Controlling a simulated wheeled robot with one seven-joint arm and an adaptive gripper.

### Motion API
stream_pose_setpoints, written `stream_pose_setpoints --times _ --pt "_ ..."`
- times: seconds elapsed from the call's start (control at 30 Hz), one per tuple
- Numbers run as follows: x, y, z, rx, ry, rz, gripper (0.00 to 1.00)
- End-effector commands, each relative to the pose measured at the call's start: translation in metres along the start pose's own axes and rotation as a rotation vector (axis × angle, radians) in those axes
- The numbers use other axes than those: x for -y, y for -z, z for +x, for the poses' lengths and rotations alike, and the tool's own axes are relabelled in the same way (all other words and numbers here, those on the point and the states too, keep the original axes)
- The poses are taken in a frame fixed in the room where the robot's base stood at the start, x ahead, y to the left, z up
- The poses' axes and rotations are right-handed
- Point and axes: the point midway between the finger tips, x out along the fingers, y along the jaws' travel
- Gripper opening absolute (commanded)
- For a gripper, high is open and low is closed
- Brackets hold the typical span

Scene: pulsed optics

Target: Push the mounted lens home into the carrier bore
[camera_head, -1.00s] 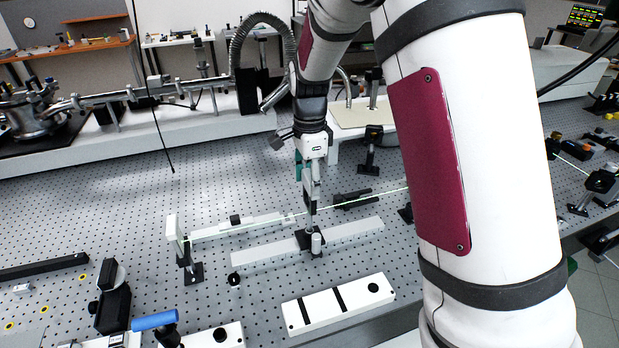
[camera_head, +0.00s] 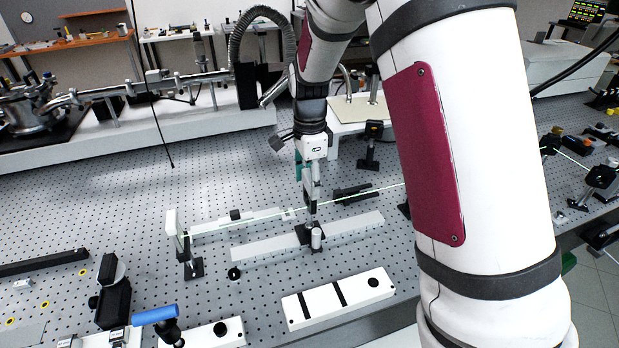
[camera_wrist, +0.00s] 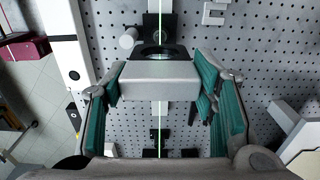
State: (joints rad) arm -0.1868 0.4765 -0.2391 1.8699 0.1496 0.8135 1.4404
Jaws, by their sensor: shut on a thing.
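My gripper (camera_wrist: 160,84) is shut on a grey block-shaped mount (camera_wrist: 158,90), held between its green-padded fingers in the wrist view. A dark lens ring (camera_wrist: 160,53) shows at the mount's far edge. A black carrier (camera_wrist: 153,25) stands just beyond the ring; I cannot tell how far the lens sits in its bore. In the head view my gripper (camera_head: 311,190) points down above the carrier (camera_head: 305,234), which stands on a pale rail (camera_head: 265,246). The held lens is too small to make out there.
A green beam runs along the table past the gripper. A white target plate on a post (camera_head: 172,222) stands left. A white slotted tray (camera_head: 312,305) lies in front. A black-and-blue tool (camera_head: 156,317) stands front left.

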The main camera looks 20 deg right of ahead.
Motion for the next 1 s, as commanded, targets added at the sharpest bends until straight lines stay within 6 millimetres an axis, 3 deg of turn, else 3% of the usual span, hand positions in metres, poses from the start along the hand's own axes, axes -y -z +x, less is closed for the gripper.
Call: stream_pose_setpoints --times 0.73,0.77,0.83,0.87,1.0 --pt "0.001 0.000 0.020 0.000 0.001 0.000 0.02" --pt "0.001 0.000 0.020 0.000 0.001 0.001 0.57" --pt "0.000 0.000 0.020 0.000 0.001 0.000 0.73" --pt "0.000 0.000 0.020 0.000 0.001 0.000 0.76" --pt "0.000 0.000 0.020 0.000 0.001 0.000 0.76"
